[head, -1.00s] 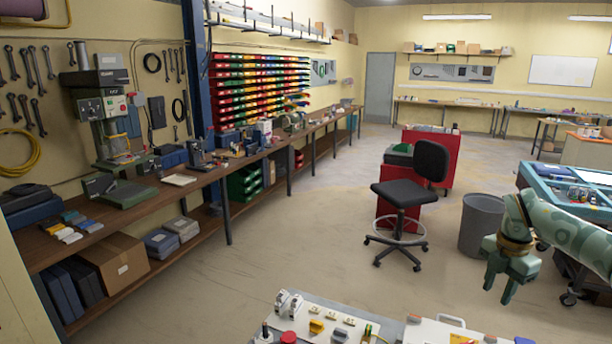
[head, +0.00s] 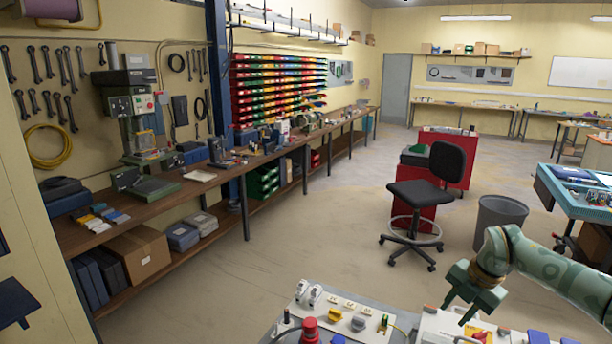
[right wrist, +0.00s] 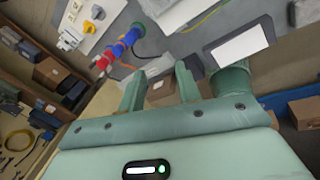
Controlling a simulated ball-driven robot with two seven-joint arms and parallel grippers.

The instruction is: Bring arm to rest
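My right gripper (head: 466,306) hangs at the lower right of the head view, pointing down above the panel table. Its pale green fingers are apart, with nothing between them; the gap also shows in the right wrist view (right wrist: 160,88). A grey board (head: 345,322) with switches and sockets lies at the bottom of the head view. A red knob-like part (head: 310,331) stands at its front. A white box or panel (head: 440,325) lies beside it, under the right gripper. In the right wrist view, a red and blue plug-like piece (right wrist: 118,50) lies beyond the fingers. My left gripper is not visible.
A black swivel chair (head: 425,195), a grey bin (head: 500,220) and a red cabinet (head: 447,160) stand beyond the arm. A long wooden workbench (head: 200,187) runs along the left wall. The floor between them is clear.

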